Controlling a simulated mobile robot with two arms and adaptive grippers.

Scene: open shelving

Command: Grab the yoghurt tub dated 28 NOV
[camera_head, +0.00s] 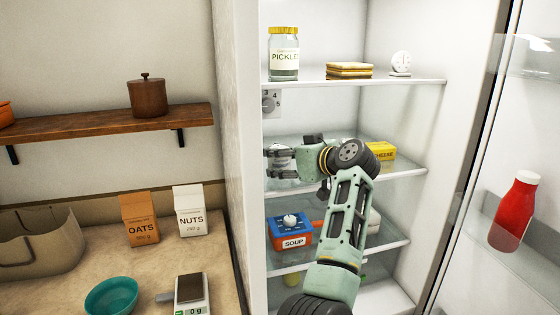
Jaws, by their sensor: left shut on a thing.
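My left gripper (275,161) reaches into the open fridge at the middle shelf (400,172), its fingers pointing left. It is shut on a small whitish tub (283,158), which the fingers partly cover. No date can be read on this tub, so I cannot tell whether it is the one marked 28 NOV. I cannot tell whether it still touches the shelf. My right gripper is not in view.
A yellow cheese pack (381,151) is right of my wrist. A pickle jar (284,54) stands on the shelf above. A blue and red soup container (290,230) stands below. A red bottle (515,211) is in the door. The fridge's left wall (240,150) is close to the gripper.

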